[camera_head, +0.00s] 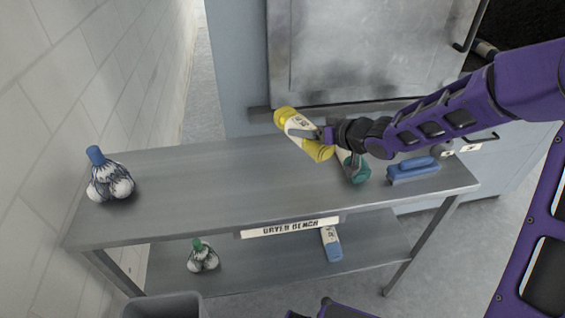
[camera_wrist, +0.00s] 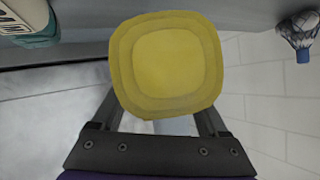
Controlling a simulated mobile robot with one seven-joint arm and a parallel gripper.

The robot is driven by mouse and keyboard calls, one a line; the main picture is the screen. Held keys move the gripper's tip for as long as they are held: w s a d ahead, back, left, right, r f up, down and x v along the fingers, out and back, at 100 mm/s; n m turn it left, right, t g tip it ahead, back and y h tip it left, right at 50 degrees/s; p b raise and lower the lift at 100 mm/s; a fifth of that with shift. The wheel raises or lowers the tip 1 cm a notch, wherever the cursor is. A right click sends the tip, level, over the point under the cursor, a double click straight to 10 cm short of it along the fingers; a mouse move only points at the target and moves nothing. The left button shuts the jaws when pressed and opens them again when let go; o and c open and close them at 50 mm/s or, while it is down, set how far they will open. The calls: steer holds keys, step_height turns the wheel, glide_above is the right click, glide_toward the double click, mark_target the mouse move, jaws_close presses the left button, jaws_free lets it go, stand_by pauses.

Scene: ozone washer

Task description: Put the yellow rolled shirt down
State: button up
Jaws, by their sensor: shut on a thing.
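The yellow rolled shirt (camera_head: 318,150) has yellow ends and a white label band. My gripper (camera_head: 318,135) is shut on it around the middle. It is held tilted over the back right part of the grey metal bench (camera_head: 220,190) in the head view; I cannot tell for sure whether it touches the top. In the wrist view, the shirt's round yellow end (camera_wrist: 167,65) fills the space between the two fingers and hides what lies behind it.
On the bench, a teal-and-white roll (camera_head: 354,168) lies close by the held shirt, a blue brush (camera_head: 413,171) lies at the right, and a blue-topped bundle (camera_head: 109,177) stands at the left. The middle of the top is clear. The lower shelf holds a green-topped bundle (camera_head: 202,257) and a blue roll (camera_head: 331,245).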

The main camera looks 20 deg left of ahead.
step_height(320, 180, down, 9)
steer(key=shift+f+b, duration=0.2)
steer(key=shift+b, duration=0.2)
steer(key=shift+f, duration=0.15)
steer(key=o, duration=1.5)
steer(key=shift+s+d+r, duration=0.1)
steer(key=shift+d+r, duration=0.2)
steer(key=v, duration=1.1)
steer(key=shift+s+d+r+p, duration=0.1)
steer(key=shift+s+d+p, duration=0.1)
steer(key=shift+p, duration=0.2)
